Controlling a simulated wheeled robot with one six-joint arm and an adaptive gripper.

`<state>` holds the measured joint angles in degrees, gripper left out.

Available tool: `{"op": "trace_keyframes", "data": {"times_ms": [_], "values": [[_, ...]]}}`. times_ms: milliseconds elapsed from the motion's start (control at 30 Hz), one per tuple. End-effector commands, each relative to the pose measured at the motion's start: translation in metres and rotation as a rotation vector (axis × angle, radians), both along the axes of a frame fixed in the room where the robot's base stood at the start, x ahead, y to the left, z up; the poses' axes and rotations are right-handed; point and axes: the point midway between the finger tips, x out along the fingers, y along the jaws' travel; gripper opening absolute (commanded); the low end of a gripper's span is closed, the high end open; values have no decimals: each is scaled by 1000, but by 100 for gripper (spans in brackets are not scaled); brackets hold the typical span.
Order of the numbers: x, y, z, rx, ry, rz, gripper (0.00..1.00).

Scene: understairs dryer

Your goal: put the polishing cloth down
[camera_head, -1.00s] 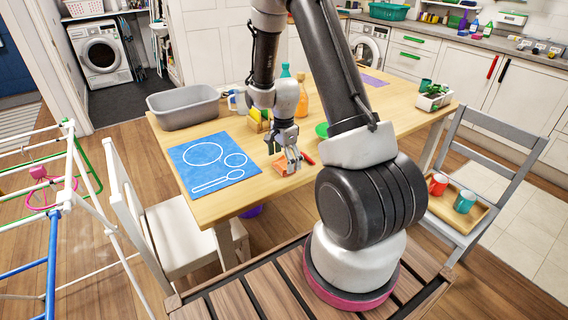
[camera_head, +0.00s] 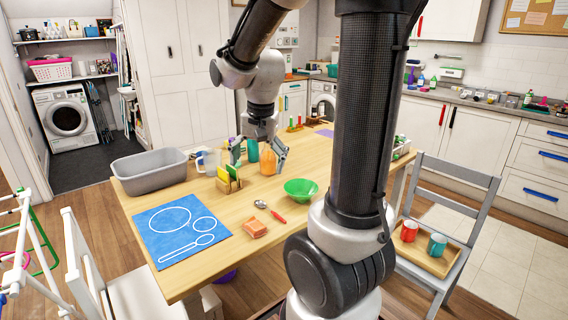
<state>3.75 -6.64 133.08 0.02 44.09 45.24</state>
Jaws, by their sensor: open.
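The polishing cloth appears to be the small folded orange piece (camera_head: 254,228), lying flat on the wooden table (camera_head: 200,268) near its front edge. It lies just right of the blue mat (camera_head: 180,232) with white place-setting outlines, clear of it. My gripper (camera_head: 258,164) is open and empty, raised above the table and farther back than the cloth. Its fingers are spread in front of a teal bottle and an orange bottle, partly hiding them.
A spoon (camera_head: 262,204), a red-handled utensil (camera_head: 278,217) and a green bowl (camera_head: 300,189) are near the cloth. A holder with sponges (camera_head: 229,184) stands behind it. A grey basin (camera_head: 150,171) is at back left. A chair (camera_head: 440,222) bears a tray with two mugs.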

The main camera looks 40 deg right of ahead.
Motion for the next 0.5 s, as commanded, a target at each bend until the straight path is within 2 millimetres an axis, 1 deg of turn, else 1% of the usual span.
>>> {"op": "trace_keyframes", "data": {"times_ms": [33, 67, 100, 200, 300, 333, 400, 500], "values": [[-20, 5, 20, -19, -38, 104, 97], [-32, 7, 29, -33, -54, 172, 97], [-49, 10, 39, -52, -74, 261, 97], [-87, 16, 57, -104, -121, 465, 97], [-118, 20, 66, -153, -156, 631, 97], [-125, 21, 67, -166, -165, 671, 97], [-138, 22, 69, -190, -180, 744, 97], [-148, 23, 70, -211, -191, 806, 97]]}}
